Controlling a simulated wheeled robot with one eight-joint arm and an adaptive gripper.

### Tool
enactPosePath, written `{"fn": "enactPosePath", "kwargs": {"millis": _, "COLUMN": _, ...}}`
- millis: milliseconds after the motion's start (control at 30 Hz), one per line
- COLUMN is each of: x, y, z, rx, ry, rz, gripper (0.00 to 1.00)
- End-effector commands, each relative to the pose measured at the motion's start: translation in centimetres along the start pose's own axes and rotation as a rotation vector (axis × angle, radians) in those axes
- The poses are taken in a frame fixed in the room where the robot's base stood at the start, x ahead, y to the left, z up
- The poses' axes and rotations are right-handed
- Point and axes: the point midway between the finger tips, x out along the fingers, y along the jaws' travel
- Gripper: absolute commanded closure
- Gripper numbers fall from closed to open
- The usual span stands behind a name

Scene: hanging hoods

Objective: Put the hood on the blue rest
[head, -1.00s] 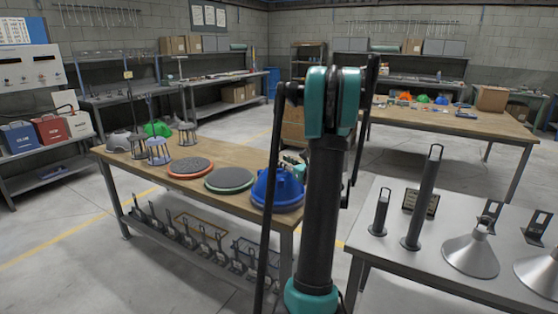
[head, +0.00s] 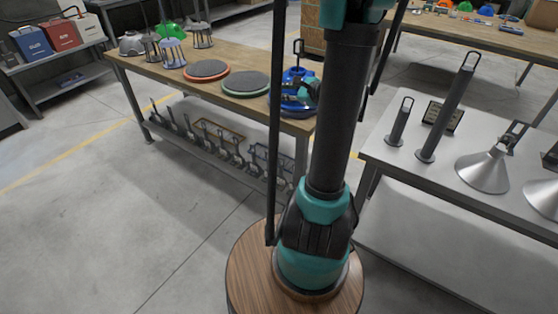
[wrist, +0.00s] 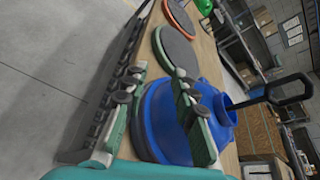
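A blue bell-shaped hood (head: 287,102) with a tall black loop handle (head: 298,48) stands at the right end of the wooden table. In the wrist view the blue hood (wrist: 224,112) shows its neck and handle (wrist: 285,90) to the right. A wide blue round edge (wrist: 158,125) lies at its base; I cannot tell whether this is the blue rest or the hood's own rim. My gripper (head: 306,90) is beside the hood, partly hidden by my arm. In the wrist view my gripper (wrist: 160,78) has its fingers spread, with nothing clearly held; contact is unclear.
A green-rimmed disc (head: 245,83) and an orange-rimmed disc (head: 206,69) lie left of the hood. Caged stands (head: 172,52) and a green dome are at the table's far end. A grey table (head: 400,163) at right holds metal cone hoods (head: 484,168) and black-handled posts.

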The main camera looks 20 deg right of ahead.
Motion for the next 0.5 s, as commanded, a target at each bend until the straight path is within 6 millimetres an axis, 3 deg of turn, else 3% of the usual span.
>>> {"fn": "enactPosePath", "kwargs": {"millis": 33, "x": 0.4, "y": 3.5, "z": 1.3, "rx": -0.146, "ry": 0.036, "rz": 0.081, "gripper": 0.73}}
{"fn": "enactPosePath", "kwargs": {"millis": 100, "x": 0.3, "y": 7.8, "z": 1.9, "rx": -0.371, "ry": 0.087, "rz": 0.195, "gripper": 0.73}}
{"fn": "enactPosePath", "kwargs": {"millis": 300, "x": -2.9, "y": 18.5, "z": 1.7, "rx": -1.031, "ry": 0.158, "rz": 0.536, "gripper": 0.73}}
{"fn": "enactPosePath", "kwargs": {"millis": 400, "x": -5.5, "y": 22.3, "z": 0.6, "rx": -1.353, "ry": 0.158, "rz": 0.707, "gripper": 0.73}}
{"fn": "enactPosePath", "kwargs": {"millis": 500, "x": -8.0, "y": 24.7, "z": -0.7, "rx": -1.628, "ry": 0.144, "rz": 0.858, "gripper": 0.73}}
